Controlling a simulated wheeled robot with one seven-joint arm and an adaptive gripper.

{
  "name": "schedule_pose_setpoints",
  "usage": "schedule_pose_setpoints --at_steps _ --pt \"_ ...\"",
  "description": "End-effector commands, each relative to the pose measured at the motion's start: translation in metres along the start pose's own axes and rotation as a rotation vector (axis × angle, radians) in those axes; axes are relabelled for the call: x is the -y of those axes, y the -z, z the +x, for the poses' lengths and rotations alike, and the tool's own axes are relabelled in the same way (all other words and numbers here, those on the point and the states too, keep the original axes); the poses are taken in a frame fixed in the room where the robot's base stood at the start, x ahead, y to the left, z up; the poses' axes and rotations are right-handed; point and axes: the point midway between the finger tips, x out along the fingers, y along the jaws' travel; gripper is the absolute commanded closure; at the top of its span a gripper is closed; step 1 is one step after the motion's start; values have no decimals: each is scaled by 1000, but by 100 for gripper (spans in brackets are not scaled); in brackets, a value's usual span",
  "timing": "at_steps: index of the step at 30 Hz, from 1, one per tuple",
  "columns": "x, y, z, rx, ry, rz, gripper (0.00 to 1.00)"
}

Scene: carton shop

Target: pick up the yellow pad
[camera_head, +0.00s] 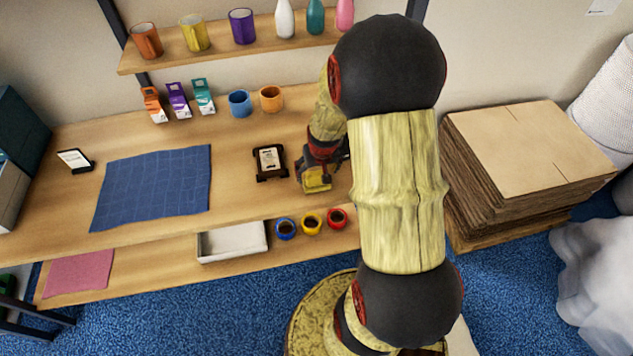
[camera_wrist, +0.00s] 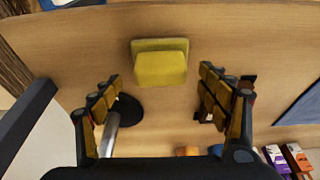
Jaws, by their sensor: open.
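The yellow pad (camera_wrist: 160,66) lies on the wooden table in the wrist view, a thick block on a slightly wider flat part. My gripper (camera_wrist: 159,82) is open, with one finger to each side of the pad's line in the picture. The pad appears centred between the fingertips, with a gap on both sides, and nothing is held. In the head view my gripper (camera_head: 322,155) is low over the table, and the yellow pad (camera_head: 317,180) shows just in front of it, partly hidden by my arm.
A round black base with a metal rod (camera_wrist: 125,110) is near the other finger. A blue cloth (camera_head: 155,185) lies further left. Orange (camera_head: 271,99) and blue (camera_head: 240,104) mugs stand behind.

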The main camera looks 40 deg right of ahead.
Motion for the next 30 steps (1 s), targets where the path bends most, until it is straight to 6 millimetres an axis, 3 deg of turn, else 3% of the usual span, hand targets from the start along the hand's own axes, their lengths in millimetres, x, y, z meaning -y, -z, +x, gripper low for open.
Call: schedule_pose_setpoints --at_steps 6,14,30 --pt "1 1 24 1 0 0 24" --pt "1 1 24 -1 0 0 25" --pt "1 1 24 -1 0 0 55"
